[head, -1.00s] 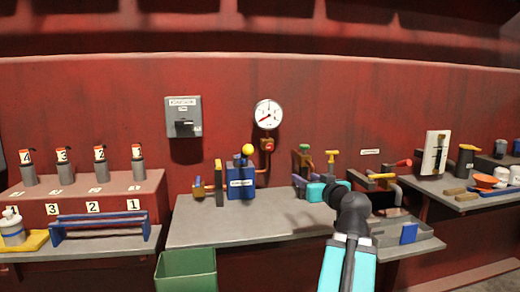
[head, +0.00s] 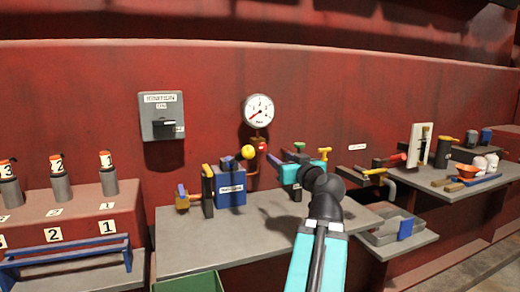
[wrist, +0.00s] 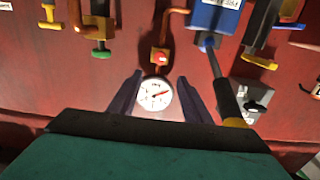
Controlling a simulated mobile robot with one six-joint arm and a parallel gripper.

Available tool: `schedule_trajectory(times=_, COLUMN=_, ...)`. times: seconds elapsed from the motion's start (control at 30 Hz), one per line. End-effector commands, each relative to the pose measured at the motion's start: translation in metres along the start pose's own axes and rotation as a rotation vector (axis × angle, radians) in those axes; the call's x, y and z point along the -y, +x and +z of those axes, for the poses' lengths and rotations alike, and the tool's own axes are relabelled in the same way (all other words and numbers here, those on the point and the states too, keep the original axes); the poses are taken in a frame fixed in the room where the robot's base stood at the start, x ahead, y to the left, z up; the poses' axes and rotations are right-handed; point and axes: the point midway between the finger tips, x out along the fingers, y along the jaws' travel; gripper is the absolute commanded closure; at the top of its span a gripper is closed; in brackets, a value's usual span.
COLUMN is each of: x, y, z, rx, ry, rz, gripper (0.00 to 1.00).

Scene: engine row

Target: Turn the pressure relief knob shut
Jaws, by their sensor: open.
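A small red knob (head: 262,146) sits on an orange fitting on the pipe below the round white gauge (head: 259,110). In the wrist view the red knob (wrist: 160,57) lies just beyond the gap between my fingertips. A green-topped valve (head: 299,147) stands right of it; no label shows which one is the pressure relief knob. My gripper (head: 276,158) is open and empty, raised over the bench and pointing left toward the red knob. Its two fingers show in the wrist view (wrist: 159,76), with the gauge (wrist: 155,93) between them. Contact with the knob is not visible.
A blue box (head: 231,186) with a yellow-balled lever (head: 248,152) stands left of my gripper. The grey bench (head: 190,239) has a clear front. A green bin (head: 190,282) is below.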

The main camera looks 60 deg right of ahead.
Motion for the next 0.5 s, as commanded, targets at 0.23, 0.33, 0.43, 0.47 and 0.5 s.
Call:
schedule_trajectory(times=0.23, x=-0.0002, y=0.0, z=0.0, rx=0.0, ry=0.0, rz=0.0, gripper=0.56)
schedule_trajectory(times=0.33, x=-0.0003, y=0.0006, z=-0.0003, rx=0.0, ry=0.001, rz=0.0, gripper=0.56)
schedule_trajectory(times=0.43, x=-0.0004, y=0.0019, z=-0.0009, rx=0.0, ry=0.001, rz=0.0, gripper=0.56)
schedule_trajectory(times=0.47, x=-0.0005, y=0.0025, z=-0.0011, rx=0.0, ry=0.001, rz=0.0, gripper=0.56)
schedule_trajectory(times=0.5, x=-0.0005, y=0.0034, z=-0.0015, rx=0.0, ry=0.001, rz=0.0, gripper=0.56)
